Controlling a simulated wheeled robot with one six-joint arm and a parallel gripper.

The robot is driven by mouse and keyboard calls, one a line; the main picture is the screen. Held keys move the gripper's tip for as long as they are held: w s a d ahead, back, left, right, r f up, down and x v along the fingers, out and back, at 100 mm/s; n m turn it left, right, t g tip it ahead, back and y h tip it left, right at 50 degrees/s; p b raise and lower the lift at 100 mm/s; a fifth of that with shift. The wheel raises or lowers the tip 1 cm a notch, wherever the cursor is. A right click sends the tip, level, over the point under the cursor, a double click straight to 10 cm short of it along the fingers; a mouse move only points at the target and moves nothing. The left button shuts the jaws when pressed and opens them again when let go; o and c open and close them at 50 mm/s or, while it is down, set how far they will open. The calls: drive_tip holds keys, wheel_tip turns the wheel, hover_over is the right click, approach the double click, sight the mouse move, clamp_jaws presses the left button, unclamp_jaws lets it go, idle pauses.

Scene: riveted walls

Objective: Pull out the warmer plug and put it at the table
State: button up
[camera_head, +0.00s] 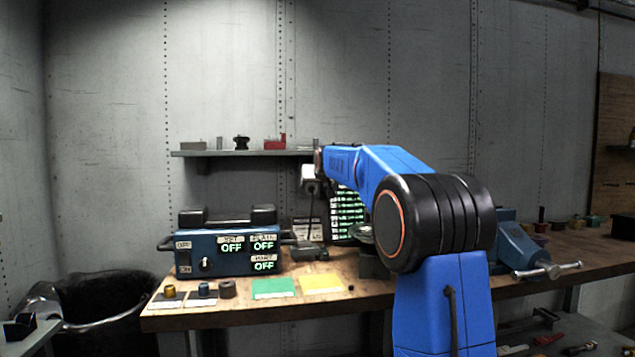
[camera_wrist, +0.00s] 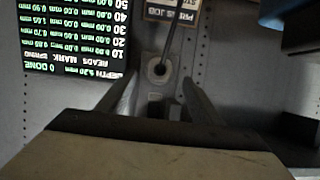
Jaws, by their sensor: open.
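The warmer plug (camera_wrist: 157,71) shows in the wrist view as a pale round-ended piece with a dark centre, against the wall. A dark cord runs from it toward the top of that view. My gripper (camera_wrist: 160,88) is open, its two dark fingers on either side of the plug's line. I cannot tell whether the fingertips reach beside it. In the head view my blue arm reaches to a pale fitting (camera_head: 308,173) below the shelf, with a cord hanging from it; my fingers are hard to make out there. The wooden table (camera_head: 215,308) stands below.
A blue control box (camera_head: 225,250) with OFF displays stands on the table's left. Green (camera_head: 273,288) and yellow (camera_head: 321,283) mats lie near the front edge. A lit readout panel (camera_wrist: 75,35) is beside the plug. A shelf (camera_head: 245,153) with small parts is above. A vise (camera_head: 520,250) stands right.

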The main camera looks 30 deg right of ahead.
sight(312, 189)
drive_tip(key=x, duration=0.7)
drive_tip(key=shift+w, duration=0.2)
clamp_jaws()
drive_tip(key=shift+f, duration=0.1)
drive_tip(key=shift+s+a, duration=0.1)
drive_tip(key=shift+s, duration=0.5)
idle(0.3)
drive_tip(key=c, duration=0.8)
unclamp_jaws()
clamp_jaws()
drive_tip(key=shift+s+a, duration=0.2)
drive_tip(key=shift+s, duration=0.5)
drive_tip(key=shift+s+a, duration=0.2)
drive_tip(key=shift+s, duration=0.5)
